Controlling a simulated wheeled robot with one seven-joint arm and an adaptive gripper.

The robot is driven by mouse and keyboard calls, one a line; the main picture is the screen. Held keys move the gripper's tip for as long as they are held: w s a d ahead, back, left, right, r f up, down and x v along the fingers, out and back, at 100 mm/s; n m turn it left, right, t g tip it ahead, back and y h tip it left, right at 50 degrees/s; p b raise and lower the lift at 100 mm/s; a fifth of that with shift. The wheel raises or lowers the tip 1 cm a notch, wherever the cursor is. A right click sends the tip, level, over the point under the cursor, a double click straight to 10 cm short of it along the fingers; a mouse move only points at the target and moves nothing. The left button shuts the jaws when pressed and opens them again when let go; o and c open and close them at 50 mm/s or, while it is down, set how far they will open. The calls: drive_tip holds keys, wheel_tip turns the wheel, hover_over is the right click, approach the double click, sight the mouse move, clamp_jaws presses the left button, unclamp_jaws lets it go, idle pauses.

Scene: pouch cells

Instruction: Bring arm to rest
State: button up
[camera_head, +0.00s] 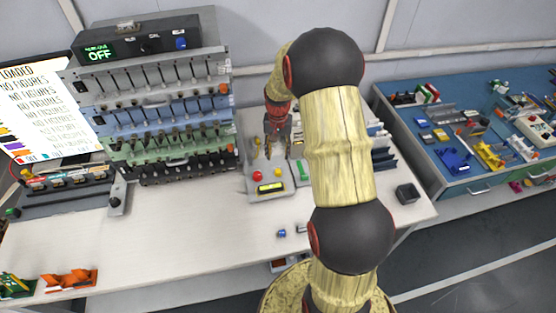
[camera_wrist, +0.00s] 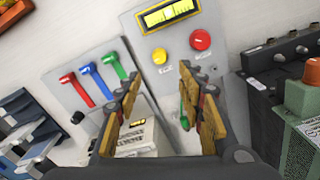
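My arm rises in the middle of the head view and bends over the white bench (camera_head: 190,235). My gripper (camera_head: 270,150) points down at the back of the bench, over a grey control box (camera_head: 268,196). In the wrist view, my gripper (camera_wrist: 160,85) has its two tan-padded fingers spread apart, with nothing visibly held between them. The control box (camera_wrist: 222,20) shows there too, with a lit yellow display, a yellow button and a red button. A white labelled block (camera_wrist: 142,140) lies beyond the left finger, partly hidden by it.
A rack of stacked grey, blue, green and black trays (camera_head: 160,110) stands left of my gripper. A panel with red, blue and green levers (camera_wrist: 75,60) is close by. A blue-topped bench (camera_head: 440,165) with many parts stands right. The white bench's front left-centre is mostly clear.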

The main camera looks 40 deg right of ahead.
drive_tip(key=shift+r, duration=0.7)
drive_tip(key=shift+s, duration=0.1)
drive_tip(key=s+a+r+n+t, duration=0.5)
drive_tip(key=s+a+r+n, duration=0.4)
drive_tip(key=s+a+r, duration=1.3)
drive_tip(key=shift+s+a+r+t, duration=0.3)
drive_tip(key=shift+a+r, duration=1.35)
drive_tip(key=shift+r, duration=0.4)
